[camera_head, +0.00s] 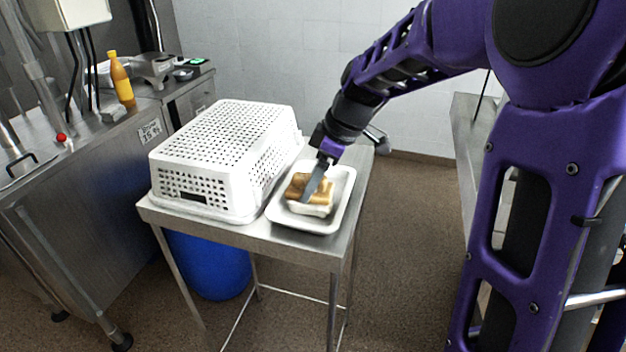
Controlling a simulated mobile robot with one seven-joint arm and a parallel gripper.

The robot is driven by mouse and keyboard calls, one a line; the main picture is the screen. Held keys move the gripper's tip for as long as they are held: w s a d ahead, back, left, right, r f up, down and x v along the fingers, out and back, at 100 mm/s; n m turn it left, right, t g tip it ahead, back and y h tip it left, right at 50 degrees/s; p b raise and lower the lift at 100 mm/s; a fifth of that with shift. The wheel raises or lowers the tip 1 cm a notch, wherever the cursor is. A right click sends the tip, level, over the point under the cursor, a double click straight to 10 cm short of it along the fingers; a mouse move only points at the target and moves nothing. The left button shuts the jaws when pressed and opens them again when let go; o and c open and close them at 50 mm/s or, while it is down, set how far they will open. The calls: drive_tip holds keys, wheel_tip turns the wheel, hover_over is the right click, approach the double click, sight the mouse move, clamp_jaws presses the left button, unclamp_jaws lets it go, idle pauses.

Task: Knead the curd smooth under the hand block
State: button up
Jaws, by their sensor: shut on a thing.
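A white tray (346,196) lies on the right part of the small steel table. In it is the curd (311,209), a whitish lump, with the tan-brown hand block (298,191) over it. My gripper (314,194) reaches down from the upper right and is shut on the hand block. The block appears to rest on the curd, but the exact contact is too small to tell. One grey finger shows in front of the block; the other finger and part of the block's far side are hidden.
A white perforated basket (222,143) stands upside down on the steel table (283,239), close to the tray's left side. A blue drum (208,263) is under the table. A steel counter (85,190) with an orange bottle (122,80) stands at left.

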drive_tip(key=shift+s+f+b, duration=0.1)
drive_tip(key=shift+f+b, duration=0.5)
drive_tip(key=shift+f, duration=0.15)
idle(1.4)
drive_tip(key=shift+r, duration=0.1)
drive_tip(key=shift+r+p, duration=1.5)
drive_tip(key=shift+r, duration=2.05)
drive_tip(key=shift+f+b, duration=2.4)
drive_tip(key=shift+f, duration=0.5)
drive_tip(key=shift+f+b, duration=0.4)
drive_tip(key=shift+f, duration=0.15)
drive_tip(key=shift+f, duration=0.2)
